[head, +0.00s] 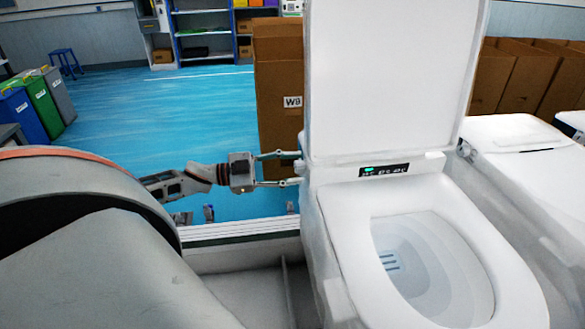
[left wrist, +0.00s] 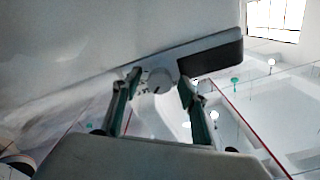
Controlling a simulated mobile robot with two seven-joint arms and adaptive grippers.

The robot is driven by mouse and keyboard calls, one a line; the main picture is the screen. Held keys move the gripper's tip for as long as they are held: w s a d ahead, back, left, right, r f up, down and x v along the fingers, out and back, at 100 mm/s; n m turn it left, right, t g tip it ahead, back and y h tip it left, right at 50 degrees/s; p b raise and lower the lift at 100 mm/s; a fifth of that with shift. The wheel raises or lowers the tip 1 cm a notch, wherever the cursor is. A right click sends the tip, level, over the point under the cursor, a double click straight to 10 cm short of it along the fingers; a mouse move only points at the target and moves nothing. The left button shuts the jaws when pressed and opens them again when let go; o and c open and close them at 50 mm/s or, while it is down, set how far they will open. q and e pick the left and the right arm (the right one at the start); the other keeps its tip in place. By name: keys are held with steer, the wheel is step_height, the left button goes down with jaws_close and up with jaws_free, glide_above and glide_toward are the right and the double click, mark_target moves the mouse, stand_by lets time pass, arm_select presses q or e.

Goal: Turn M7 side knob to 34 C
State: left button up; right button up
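A white toilet (head: 440,260) with its lid raised stands at centre right. A small black display (head: 384,171) with a green mark sits behind the seat; its characters are too small to read surely. My left gripper (head: 299,168) points right at the toilet's left side, fingers apart, tips close to it. The side knob (left wrist: 161,80) shows in the left wrist view as a round whitish piece between the two fingertips of the left gripper (left wrist: 160,82), with small gaps on both sides. My right gripper is not in view.
A tall cardboard box (head: 279,90) marked "W9" stands behind the gripper. Another white toilet (head: 525,165) stands at the right. A low ledge (head: 240,232) runs below the gripper. Blue floor (head: 150,110) is open at the back left, with bins (head: 38,108) beyond.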

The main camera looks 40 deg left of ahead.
arm_select(q)
steer(key=shift+a, duration=0.1)
steer(key=v, duration=1.2)
steer(key=shift+s, duration=0.1)
stand_by(0.7)
